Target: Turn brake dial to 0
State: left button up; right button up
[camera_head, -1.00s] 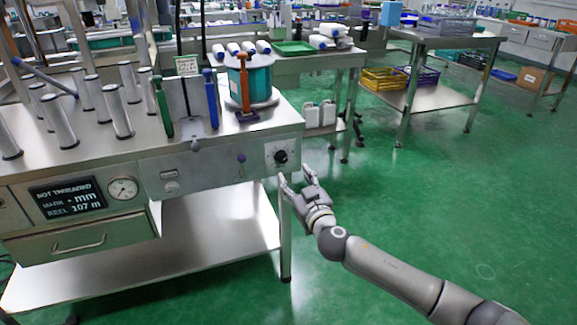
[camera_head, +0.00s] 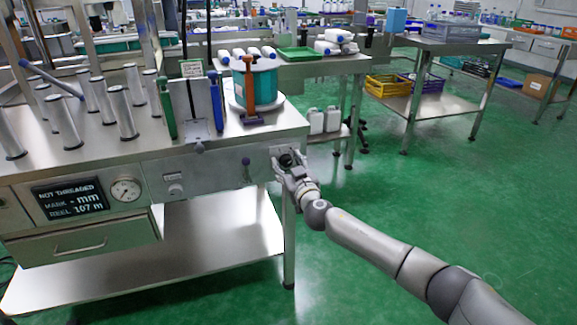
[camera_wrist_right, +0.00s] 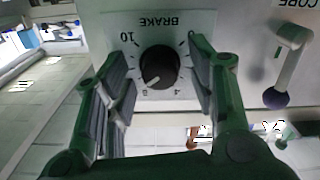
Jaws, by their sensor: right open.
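The brake dial (camera_wrist_right: 158,68) is a round black knob on a pale plate marked BRAKE, which appears upside down in the right wrist view. Its white pointer line points to the lower left there. A 10 shows at the upper left and a 4 at the lower right; another number near the pointer is hard to read. My right gripper (camera_wrist_right: 158,58) is open, with one finger on each side of the dial. I cannot tell whether they touch it. In the head view my right gripper (camera_head: 284,165) is at the bench's front panel, partly covering the dial. My left gripper is not in view.
A lever with a purple ball end (camera_wrist_right: 276,97) stands beside the dial plate. The bench front also holds a display (camera_head: 70,198) reading NOT THREADED, a gauge (camera_head: 126,190) and a drawer (camera_head: 60,246). The green floor (camera_head: 400,205) right of the bench is clear.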

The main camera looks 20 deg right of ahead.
jog(key=shift+c, duration=0.4)
jog(key=c, duration=0.9)
jog(key=shift+c, duration=0.2)
jog(key=shift+n, duration=0.3)
